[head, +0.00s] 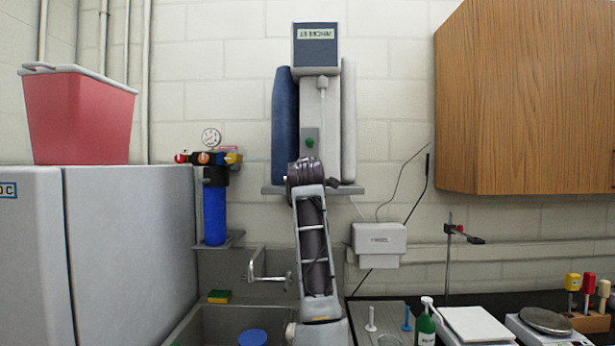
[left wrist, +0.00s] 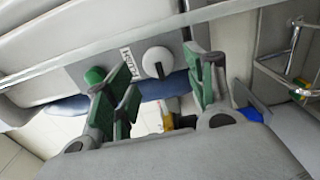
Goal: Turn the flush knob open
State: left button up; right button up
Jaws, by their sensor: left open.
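The flush knob (left wrist: 158,62) is a small white disc with a dark line across it, on the grey face of a wall unit. A label reading FLUSH (left wrist: 131,66) is beside it. In the left wrist view my left gripper (left wrist: 162,82) is open, its green-padded fingers on either side of the knob's position. I cannot tell whether the pads touch it. In the head view my arm reaches up to the wall unit (head: 308,112) and hides the knob and my fingertips. My right gripper is not in view.
A green button (head: 310,142) is on the unit, close to my left finger. A sink with a faucet (head: 268,278) is below.

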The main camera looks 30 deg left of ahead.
pick_arm(q)
jog(key=v, duration=0.8)
jog(key=shift+s, duration=0.2)
dwell(0.5)
